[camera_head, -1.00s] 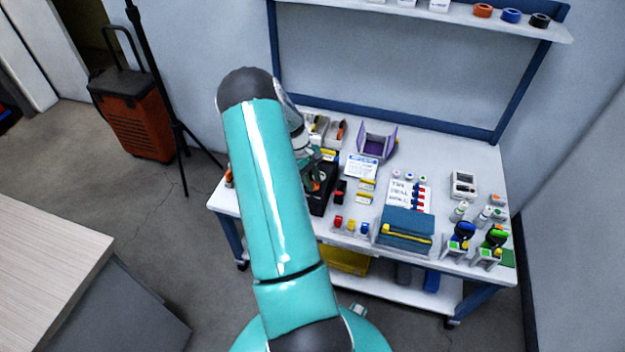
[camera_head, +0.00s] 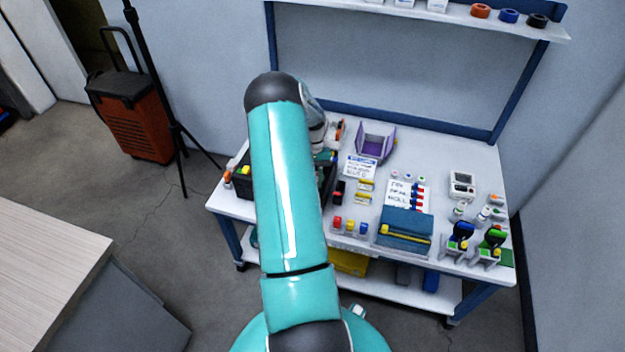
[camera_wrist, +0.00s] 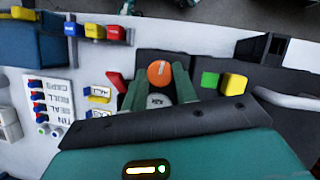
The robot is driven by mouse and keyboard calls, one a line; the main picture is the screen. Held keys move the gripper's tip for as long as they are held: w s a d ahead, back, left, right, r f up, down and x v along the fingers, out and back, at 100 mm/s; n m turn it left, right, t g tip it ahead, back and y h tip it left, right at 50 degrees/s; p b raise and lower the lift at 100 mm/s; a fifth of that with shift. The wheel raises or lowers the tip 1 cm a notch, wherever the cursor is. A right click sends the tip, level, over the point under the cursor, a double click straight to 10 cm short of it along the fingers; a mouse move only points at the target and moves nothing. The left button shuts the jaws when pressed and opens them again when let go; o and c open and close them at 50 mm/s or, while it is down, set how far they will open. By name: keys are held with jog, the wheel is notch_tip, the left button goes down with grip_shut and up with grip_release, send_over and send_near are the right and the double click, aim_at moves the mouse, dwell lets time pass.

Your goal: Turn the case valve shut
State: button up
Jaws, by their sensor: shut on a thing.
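The black case (camera_head: 243,187) lies on the left part of the workbench, partly hidden behind my arm in the head view. In the wrist view its dark surface (camera_wrist: 206,64) carries a round orange knob (camera_wrist: 159,72), which looks like the valve. My gripper (camera_wrist: 159,82) has its two teal fingers on either side of this knob and is shut on it. A small grey label lies between the fingers. The knob's turn angle is hard to tell. In the head view my arm hides the gripper and knob.
On the case beside my fingers are a green block (camera_wrist: 210,79) and a yellow block (camera_wrist: 234,84). A red piece (camera_wrist: 117,82) is close to the left finger. A blue box (camera_head: 407,224), a purple bin (camera_head: 374,143) and several small items crowd the white workbench (camera_head: 437,164).

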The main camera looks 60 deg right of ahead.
jog(key=m+t, duration=0.1)
jog(key=m, duration=0.3)
jog(key=shift+s+d+m+t, duration=0.1)
jog(key=shift+s+m+t, duration=0.05)
jog(key=shift+m+t, duration=0.2)
jog(key=shift+s+m+t, duration=0.1)
jog(key=shift+m+t, duration=0.65)
jog(key=shift+m, duration=1.2)
jog(key=o, duration=1)
jog(key=shift+c, duration=0.2)
jog(key=v, duration=1.3)
jog(key=shift+d+r, duration=0.3)
jog(key=shift+d, duration=0.05)
jog(key=shift+s, duration=0.15)
